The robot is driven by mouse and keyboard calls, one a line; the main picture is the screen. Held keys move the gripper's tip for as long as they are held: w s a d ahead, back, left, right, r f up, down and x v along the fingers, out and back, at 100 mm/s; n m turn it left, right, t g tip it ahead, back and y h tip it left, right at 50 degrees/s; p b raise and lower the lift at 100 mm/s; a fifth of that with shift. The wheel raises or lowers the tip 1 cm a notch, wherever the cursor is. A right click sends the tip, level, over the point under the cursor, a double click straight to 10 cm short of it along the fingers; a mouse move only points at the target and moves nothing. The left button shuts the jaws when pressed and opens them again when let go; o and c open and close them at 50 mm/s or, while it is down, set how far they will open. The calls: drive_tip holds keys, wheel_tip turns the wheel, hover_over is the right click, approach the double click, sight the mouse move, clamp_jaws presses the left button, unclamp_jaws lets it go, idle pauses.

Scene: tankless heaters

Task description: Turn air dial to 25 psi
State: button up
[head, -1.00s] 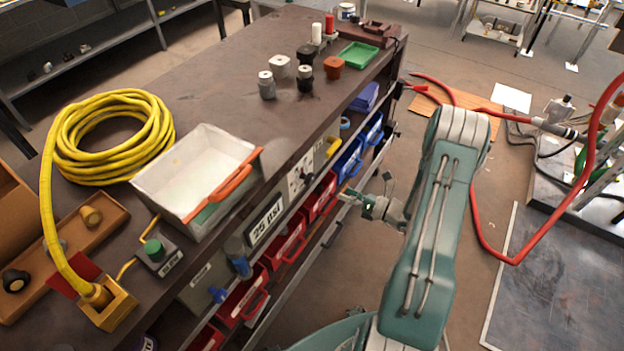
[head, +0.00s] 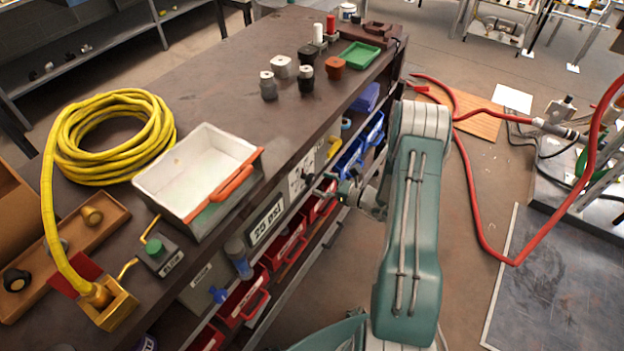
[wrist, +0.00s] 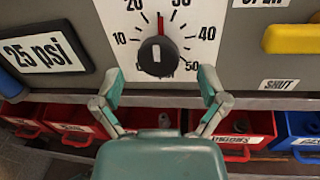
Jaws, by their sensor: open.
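The air dial (wrist: 158,56) is a round black knob on a white scale plate marked in tens up to 50. A red mark (wrist: 160,24) stands above the knob, between the 20 and the 30. The dial plate (head: 301,175) also shows on the bench's side in the head view, small and partly covered. A "25 psi" sign (wrist: 45,53) is left of the dial. My gripper (wrist: 160,75) is open and empty, its fingers spread to the left and right just below the knob. In the head view my gripper (head: 328,188) is close to the panel; contact cannot be told.
A yellow handle (wrist: 292,39) sticks out right of the dial. Red bins (wrist: 66,122) and a blue bin (wrist: 300,128) sit below the panel's ledge. A white tray (head: 165,185) and a yellow hose (head: 112,135) lie on the bench top.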

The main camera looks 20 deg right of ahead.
sight(314, 180)
drive_tip(key=shift+x, duration=1.55)
drive_tip(key=c, duration=1.2)
drive_tip(key=shift+o, duration=0.2)
drive_tip(key=shift+n, duration=0.4)
drive_tip(key=o, duration=1.2)
drive_tip(key=shift+w, duration=0.1)
drive_tip(key=shift+c, duration=0.2)
